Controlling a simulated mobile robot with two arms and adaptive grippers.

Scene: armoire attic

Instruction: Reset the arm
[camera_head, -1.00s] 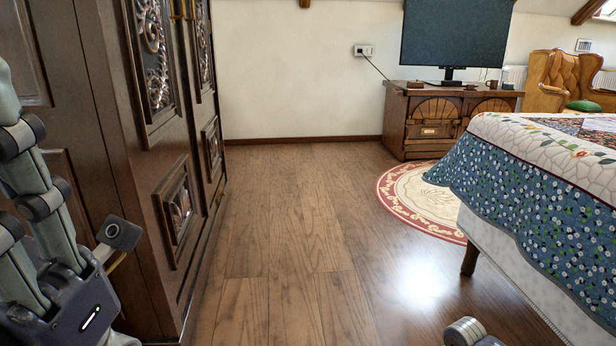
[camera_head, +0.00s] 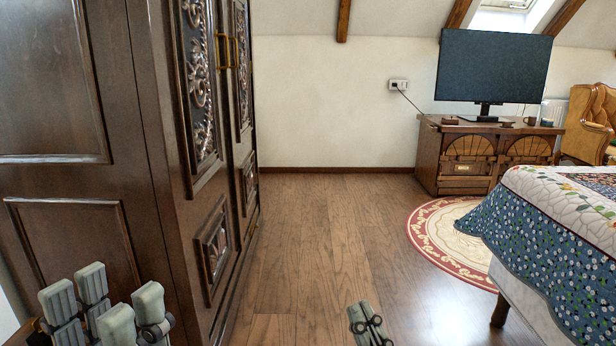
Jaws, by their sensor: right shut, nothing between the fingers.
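My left gripper (camera_head: 105,303) is at the lower left, in front of the wardrobe's panelled side. Its grey-green fingertips point up and stand apart, with nothing seen between them. The rest of that arm is below the picture. My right gripper (camera_head: 369,323) is at the bottom edge, right of centre, over the wood floor. Its fingertips are together and empty, and most of that arm is out of view.
A dark carved wardrobe (camera_head: 165,150) fills the left side, close to my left gripper. A bed (camera_head: 545,220) stands at the right. A low cabinet (camera_head: 470,158) with a monitor (camera_head: 492,68) is at the back. The floor (camera_head: 310,230) between is clear, with a round rug (camera_head: 450,235).

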